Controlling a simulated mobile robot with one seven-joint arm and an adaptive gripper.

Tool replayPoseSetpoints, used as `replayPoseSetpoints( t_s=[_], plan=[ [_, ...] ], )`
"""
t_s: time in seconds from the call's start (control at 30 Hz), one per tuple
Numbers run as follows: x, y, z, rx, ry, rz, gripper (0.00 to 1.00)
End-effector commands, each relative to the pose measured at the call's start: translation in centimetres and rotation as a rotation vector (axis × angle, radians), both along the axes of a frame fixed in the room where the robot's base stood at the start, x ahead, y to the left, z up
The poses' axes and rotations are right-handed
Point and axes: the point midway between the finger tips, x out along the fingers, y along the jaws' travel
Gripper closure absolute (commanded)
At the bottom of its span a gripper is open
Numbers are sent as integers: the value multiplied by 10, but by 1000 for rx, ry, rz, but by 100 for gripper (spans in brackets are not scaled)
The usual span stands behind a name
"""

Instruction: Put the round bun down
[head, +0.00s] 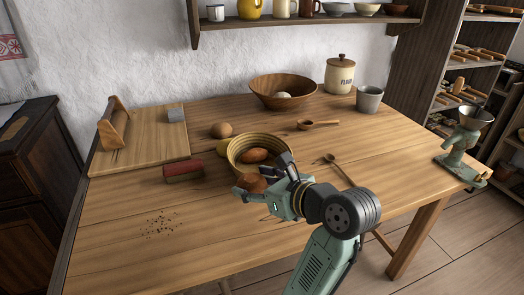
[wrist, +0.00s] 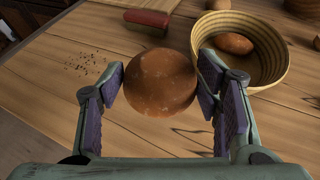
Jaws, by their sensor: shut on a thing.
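The round bun (wrist: 160,82) is brown and sits between my gripper's two purple-padded fingers in the wrist view. My gripper (head: 262,184) is shut on it. In the head view the bun (head: 251,182) shows at the fingertips, just in front of the woven basket (head: 236,159). The bun appears to be held above the wooden table (head: 230,225); its height is hard to tell. In the wrist view the basket (wrist: 278,80) is to the right of the bun, with an oval bread roll (wrist: 231,43) in it.
A red-handled brush (head: 184,171) lies left of the basket, near a brown bun (head: 221,130) and a yellowish round thing (head: 223,147). Wooden spoons (head: 317,124) lie to the right. Dark crumbs (head: 160,226) are scattered at front left. The table's front middle is clear.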

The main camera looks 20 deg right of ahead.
Motion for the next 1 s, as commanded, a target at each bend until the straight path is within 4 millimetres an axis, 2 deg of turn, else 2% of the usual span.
replayPoseSetpoints(
  t_s=[0.17, 0.4, 0.6, 0.83, 1.0],
  plan=[
    [24, -14, -5, 3, -1, 6, 70],
    [79, -51, -7, 4, 3, 2, 70],
    [117, -76, -12, 2, 2, 2, 70],
    [133, -86, -16, 0, -1, 1, 70],
    [132, -86, -37, 2, 4, 0, 70]
  ],
)
